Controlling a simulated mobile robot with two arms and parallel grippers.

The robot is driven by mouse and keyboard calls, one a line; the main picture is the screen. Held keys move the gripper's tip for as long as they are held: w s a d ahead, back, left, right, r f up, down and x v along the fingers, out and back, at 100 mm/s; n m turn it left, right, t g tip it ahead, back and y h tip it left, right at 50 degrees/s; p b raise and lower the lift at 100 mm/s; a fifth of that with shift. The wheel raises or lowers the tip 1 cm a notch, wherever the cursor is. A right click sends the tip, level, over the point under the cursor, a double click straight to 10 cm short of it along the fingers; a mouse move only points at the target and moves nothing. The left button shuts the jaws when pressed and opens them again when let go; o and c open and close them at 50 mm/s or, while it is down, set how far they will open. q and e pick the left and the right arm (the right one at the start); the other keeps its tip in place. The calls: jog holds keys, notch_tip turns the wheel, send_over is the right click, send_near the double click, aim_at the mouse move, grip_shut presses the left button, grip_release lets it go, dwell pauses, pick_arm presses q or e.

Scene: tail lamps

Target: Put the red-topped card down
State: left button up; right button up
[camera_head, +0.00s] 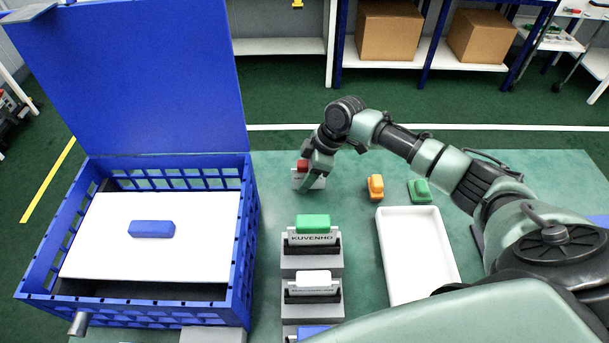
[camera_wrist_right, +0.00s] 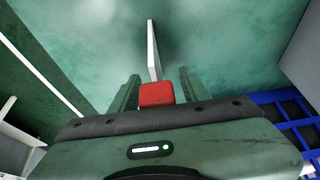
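The red-topped card shows its red top (camera_head: 303,165) at the far edge of the table, beside my right gripper (camera_head: 316,172). In the wrist view the red block (camera_wrist_right: 156,95) lies between the two fingers of my right gripper (camera_wrist_right: 158,88), with the thin white card (camera_wrist_right: 152,48) edge-on beyond it. The fingers stand wider than the block, with a gap on its right side, so the gripper looks open around it. The card looks upright; whether its lower edge touches the table is hard to tell. My left gripper is not in view.
A green-topped card (camera_head: 312,223) and a white-topped card (camera_head: 313,277) stand in holders nearer me. A white tray (camera_head: 450,262), an orange block (camera_head: 375,186) and a green block (camera_head: 419,190) lie to the right. A blue crate (camera_head: 243,255) with raised lid stands left.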

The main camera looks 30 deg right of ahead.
jog(key=shift+r, duration=0.1)
jog(key=v, duration=1.2)
